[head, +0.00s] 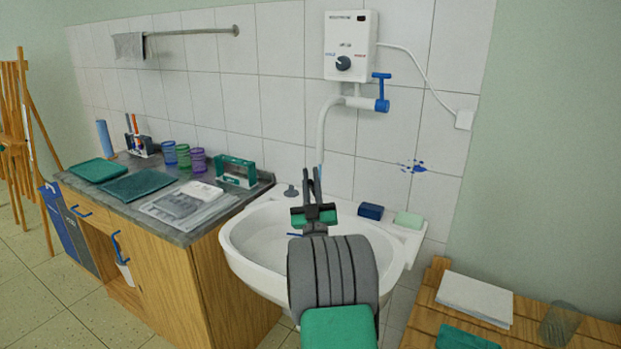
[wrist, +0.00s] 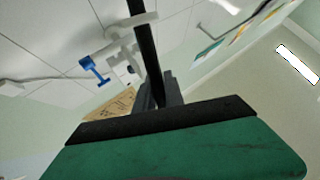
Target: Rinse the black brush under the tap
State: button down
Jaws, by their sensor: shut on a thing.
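My gripper (head: 313,188) is over the white washbasin (head: 235,243), near the wall and just below the tap's spout. It is shut on the black brush (wrist: 147,45), seen in the wrist view as a thin dark shaft rising from between the fingers. In the head view the brush can hardly be told apart from the dark fingers, and its bristles cannot be made out. The tap (head: 322,128) has a white curved spout and a blue handle (head: 381,90); it also shows in the wrist view (wrist: 120,45). Whether water runs is not clear.
A dark blue block (head: 371,211) and a pale green soap (head: 408,219) lie on the basin's right rim. The counter (head: 185,230) on the left holds trays, cups and a green rack (head: 236,172). A wooden table (head: 425,305) stands at the right.

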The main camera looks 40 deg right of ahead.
jog(key=shift+s+d+p, duration=0.2)
jog(key=shift+s+p, duration=0.05)
jog(key=shift+p, duration=0.2)
jog(key=shift+w+a+f+b, duration=0.1)
jog(key=shift+w+b, duration=0.05)
jog(key=shift+b, duration=0.25)
jog(key=shift+w+a, duration=0.1)
dwell(0.4)
jog(key=shift+s+a+f+b, duration=0.1)
jog(key=shift+s+a+b, duration=0.15)
jog(key=shift+b, duration=0.65)
jog(key=s+a+b, duration=0.3)
jog(key=a+b, duration=0.2)
jog(key=b, duration=0.1)
jog(key=shift+s+a+r+b, duration=0.15)
jog(key=shift+s+r+b, duration=0.1)
jog(key=shift+b, duration=0.1)
